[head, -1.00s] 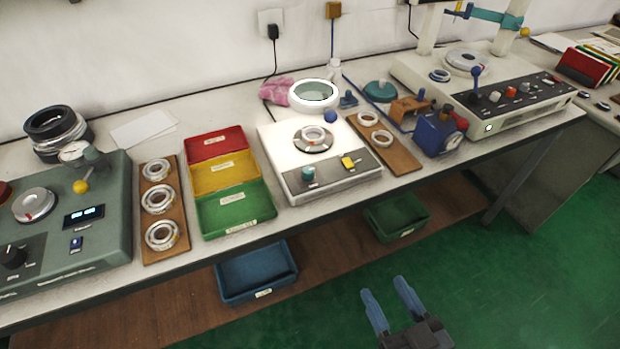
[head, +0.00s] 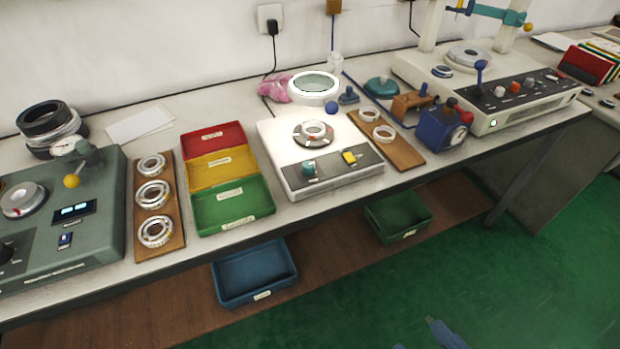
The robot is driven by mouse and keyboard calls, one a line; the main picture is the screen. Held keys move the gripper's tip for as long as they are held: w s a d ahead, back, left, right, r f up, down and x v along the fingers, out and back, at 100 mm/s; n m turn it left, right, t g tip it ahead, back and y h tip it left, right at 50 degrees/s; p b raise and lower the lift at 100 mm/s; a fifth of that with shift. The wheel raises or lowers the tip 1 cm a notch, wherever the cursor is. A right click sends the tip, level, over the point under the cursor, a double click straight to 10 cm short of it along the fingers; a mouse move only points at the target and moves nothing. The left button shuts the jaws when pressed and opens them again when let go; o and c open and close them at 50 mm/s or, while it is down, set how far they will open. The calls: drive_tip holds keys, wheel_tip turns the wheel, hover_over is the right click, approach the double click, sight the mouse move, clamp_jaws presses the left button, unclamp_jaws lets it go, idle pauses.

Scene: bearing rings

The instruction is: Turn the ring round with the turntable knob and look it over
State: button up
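A bearing ring (head: 313,130) sits on the dark round turntable of the white inspection unit (head: 277,150) in the middle of the bench. A teal knob (head: 309,168) is on the unit's grey front panel at the left, with a yellow switch (head: 349,157) to its right. A round magnifier lens (head: 315,86) with a lit white rim stands behind the unit. My gripper (head: 440,335) shows only as blue fingertips at the bottom edge, well in front of the bench and away from the knob. The rest of it is cut off, so its opening does not show clearly.
Red, yellow and green trays (head: 268,197) stand left of the unit, beside a board with three rings (head: 174,237). A board with two rings (head: 406,160) and a blue device (head: 436,130) are at the right. Blue (head: 288,280) and green (head: 375,228) bins sit below the bench.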

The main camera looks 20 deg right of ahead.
drive_tip(key=w+a+f+b, duration=0.1)
drive_tip(key=w+f+b, duration=0.4)
drive_tip(key=w+f, duration=0.3)
drive_tip(key=m+t+h+b, duration=0.2)
drive_tip(key=m+h+b, duration=0.25)
drive_tip(key=b, duration=0.45)
approach(309, 169)
drive_tip(key=shift+w+f+n+h, duration=0.1)
drive_tip(key=shift+w+n+h, duration=0.25)
drive_tip(key=shift+w, duration=0.5)
drive_tip(key=shift+p+x, duration=0.65)
drive_tip(key=shift+x, duration=2.9)
drive_tip(key=shift+d, duration=0.1)
drive_tip(key=shift+c, duration=0.5)
clamp_jaws()
